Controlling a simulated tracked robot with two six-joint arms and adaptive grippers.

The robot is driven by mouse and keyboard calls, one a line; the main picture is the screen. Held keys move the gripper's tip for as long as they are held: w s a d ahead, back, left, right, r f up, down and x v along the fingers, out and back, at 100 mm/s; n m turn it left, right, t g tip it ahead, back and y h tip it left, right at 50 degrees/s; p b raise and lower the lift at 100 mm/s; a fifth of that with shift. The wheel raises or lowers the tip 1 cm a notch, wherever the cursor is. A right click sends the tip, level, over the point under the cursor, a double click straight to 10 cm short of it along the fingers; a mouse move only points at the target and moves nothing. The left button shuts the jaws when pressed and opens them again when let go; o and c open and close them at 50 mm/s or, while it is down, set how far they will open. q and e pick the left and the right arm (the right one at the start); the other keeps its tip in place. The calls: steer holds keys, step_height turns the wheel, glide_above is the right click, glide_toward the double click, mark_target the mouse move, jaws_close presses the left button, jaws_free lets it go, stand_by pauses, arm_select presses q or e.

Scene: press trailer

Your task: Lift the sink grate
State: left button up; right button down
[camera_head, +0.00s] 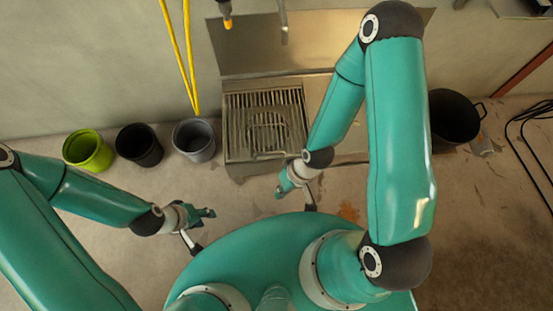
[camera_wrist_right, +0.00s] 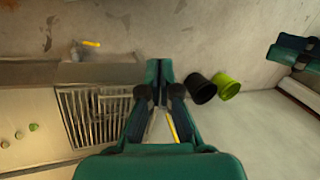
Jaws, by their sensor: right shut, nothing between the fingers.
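The sink grate (camera_head: 290,98) is a slatted metal grid lying in the steel sink (camera_head: 232,155) against the wall. Its middle looks darker, and its near right edge is close to my right gripper. In the right wrist view the grate (camera_wrist_right: 72,115) is left of the fingers. My right gripper (camera_head: 281,192) is in front of the sink's near right corner, shut and empty, apart from the grate. My left gripper (camera_head: 209,212) is over the floor, left of and nearer than the sink; its finger opening is too small to make out.
A green bucket (camera_head: 88,150), a black bucket (camera_head: 139,146) and a grey bucket (camera_head: 194,141) stand left of the sink. A yellow hose (camera_head: 189,60) hangs above the grey one. A black pot (camera_head: 455,115) is at right. Floor between is bare.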

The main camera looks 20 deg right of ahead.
steer(key=s+f+n+g+b, duration=0.4)
steer(key=s+f+n+b, duration=0.2)
steer(key=f+n+b, duration=0.3)
steer(key=s+d+f+n+h+b, duration=0.2)
steer(key=d+f+n+h+b, duration=0.25)
steer(key=n, duration=0.35)
steer(key=n+t+h+b, duration=0.2)
steer(key=n+t+b, duration=0.9)
steer(key=n+b, duration=0.55)
glide_toward(277, 158)
steer(key=s+a+f, duration=0.1)
steer(key=s+f, duration=0.1)
steer(key=s, duration=0.1)
steer(key=shift+m, duration=0.45)
steer(key=w+f, duration=0.1)
steer(key=w, duration=0.1)
steer(key=w+d+b, duration=0.1)
steer(key=w, duration=0.1)
steer(key=w+f, duration=0.1)
steer(key=w, duration=0.1)
steer(key=shift+w+d+f+b, duration=0.2)
steer(key=shift+d+f+b, duration=0.1)
steer(key=shift+f+b, duration=0.1)
steer(key=shift+w+d+r, duration=0.1)
steer(key=shift+w+r, duration=0.2)
steer(key=shift+r, duration=0.1)
